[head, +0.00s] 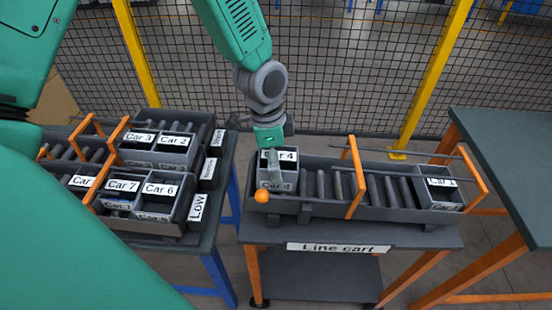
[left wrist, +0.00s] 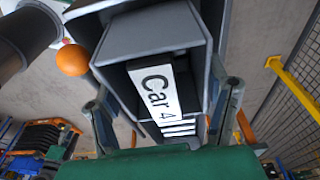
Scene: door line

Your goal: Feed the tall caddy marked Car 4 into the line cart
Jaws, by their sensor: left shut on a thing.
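The grey caddy marked Car 4 (head: 289,177) is at the left end of the roller channel on the line cart (head: 410,236). My left gripper (head: 275,168) comes down on it from above and is shut on it. In the left wrist view the caddy (left wrist: 150,47) lies between the two fingers (left wrist: 163,108), with its Car 4 label facing the camera. The caddy looks roughly in line with the channel; whether its base rests on the rollers is hidden. My right gripper is not in view.
A caddy marked Car 1 (head: 440,196) stands at the channel's right end. Bare rollers (head: 322,184) and an orange hoop (head: 357,178) lie between. An orange ball (head: 261,196) is at the near left corner. A rack at left holds several caddies, including Car 6 (head: 160,203).

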